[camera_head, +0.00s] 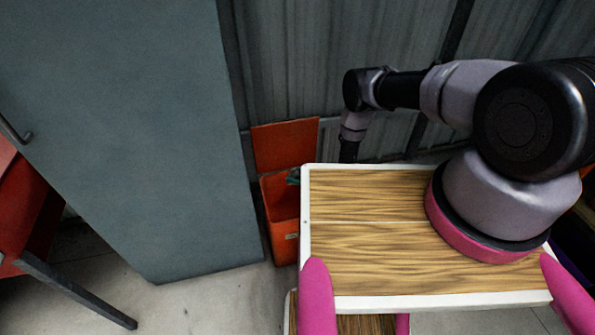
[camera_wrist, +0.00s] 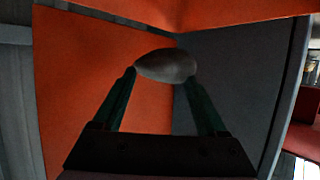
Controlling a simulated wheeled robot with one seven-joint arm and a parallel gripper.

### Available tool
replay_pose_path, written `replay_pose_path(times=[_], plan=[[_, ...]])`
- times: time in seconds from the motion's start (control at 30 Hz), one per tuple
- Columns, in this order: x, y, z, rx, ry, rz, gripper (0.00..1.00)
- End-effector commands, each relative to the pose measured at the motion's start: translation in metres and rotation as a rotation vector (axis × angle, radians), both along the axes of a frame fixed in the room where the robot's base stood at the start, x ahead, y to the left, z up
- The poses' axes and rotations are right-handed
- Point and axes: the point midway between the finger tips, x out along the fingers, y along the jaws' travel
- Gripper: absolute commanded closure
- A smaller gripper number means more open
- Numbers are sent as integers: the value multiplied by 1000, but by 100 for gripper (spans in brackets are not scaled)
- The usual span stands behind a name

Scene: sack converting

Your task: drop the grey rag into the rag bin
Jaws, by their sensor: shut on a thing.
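The rag bin (camera_head: 283,250) is an orange box with its lid (camera_head: 285,146) raised against the wall. It stands on the floor between the grey cabinet and my wooden-topped deck. My gripper (camera_head: 293,176) shows as a small teal tip over the back right of the bin's opening, partly hidden by the deck edge. In the wrist view my gripper (camera_wrist: 164,72) is shut on the grey rag (camera_wrist: 166,63), a smooth rounded lump between the fingertips. Orange surfaces fill much of the background behind it. The rag cannot be made out in the head view.
A tall grey cabinet (camera_head: 125,130) stands close at the left of the bin. A corrugated metal wall (camera_head: 290,60) is right behind it. A red piece of furniture (camera_head: 30,215) with a dark leg is at the far left. Bare floor (camera_head: 190,305) lies in front.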

Motion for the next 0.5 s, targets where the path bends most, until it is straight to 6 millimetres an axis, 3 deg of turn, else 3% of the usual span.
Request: replay_pose_path(times=[0.2,0.5], plan=[[0,0,-18,-1,0,-1,80],[1,0,-22,0,0,-1,80]])
